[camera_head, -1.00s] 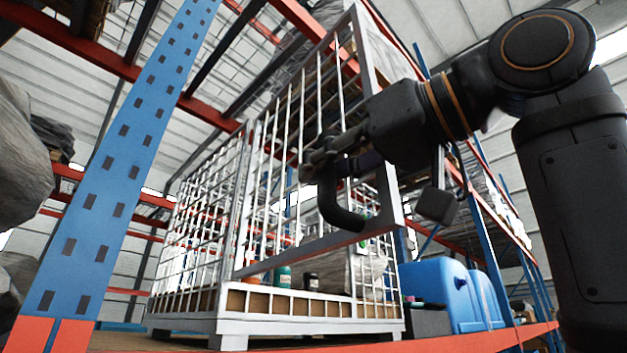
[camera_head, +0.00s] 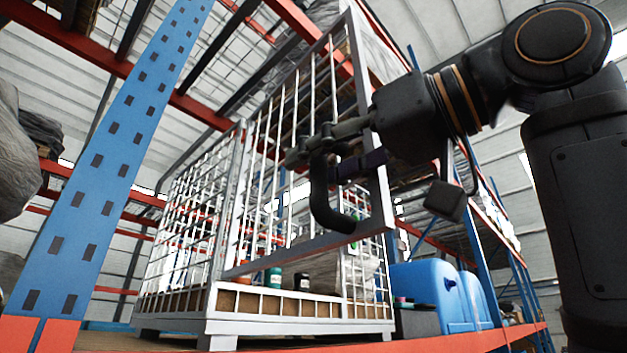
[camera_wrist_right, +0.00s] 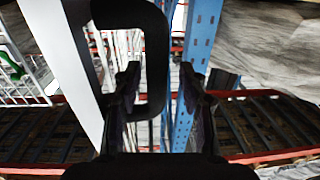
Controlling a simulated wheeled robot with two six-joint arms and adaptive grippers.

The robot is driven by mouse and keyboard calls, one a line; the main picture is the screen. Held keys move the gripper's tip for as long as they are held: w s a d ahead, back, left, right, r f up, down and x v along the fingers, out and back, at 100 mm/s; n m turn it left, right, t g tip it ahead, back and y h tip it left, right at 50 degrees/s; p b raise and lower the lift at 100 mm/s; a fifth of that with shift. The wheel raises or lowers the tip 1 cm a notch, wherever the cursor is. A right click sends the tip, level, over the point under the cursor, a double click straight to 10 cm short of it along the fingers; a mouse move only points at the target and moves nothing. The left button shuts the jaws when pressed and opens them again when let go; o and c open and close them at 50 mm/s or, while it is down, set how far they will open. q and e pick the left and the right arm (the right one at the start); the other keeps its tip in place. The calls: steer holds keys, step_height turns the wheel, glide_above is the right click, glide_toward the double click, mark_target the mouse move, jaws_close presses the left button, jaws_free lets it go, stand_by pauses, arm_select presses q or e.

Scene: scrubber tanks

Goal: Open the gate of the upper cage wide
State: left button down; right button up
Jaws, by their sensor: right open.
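The upper cage (camera_head: 262,303) is a white wire cage on the rack shelf. Its white barred gate (camera_head: 300,243) stands ajar, its right side swung out towards me and its left side at the cage post. A black loop handle (camera_head: 322,195) sits on the gate near its free edge; it also shows in the right wrist view (camera_wrist_right: 157,60). My right gripper (camera_head: 318,155) is open at the handle. In the right wrist view its fingers (camera_wrist_right: 159,85) lie on either side of one handle bar, with gaps visible. Contact is unclear. My left gripper is out of view.
A blue perforated rack upright (camera_head: 110,150) stands left of the cage. Blue tanks (camera_head: 430,290) stand on the shelf to its right. Green and dark containers (camera_head: 273,278) are inside the cage. Grey wrapped goods (camera_head: 15,150) are at the far left.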

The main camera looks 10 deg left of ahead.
steer(key=v, duration=1.1)
steer(key=shift+s, duration=0.1)
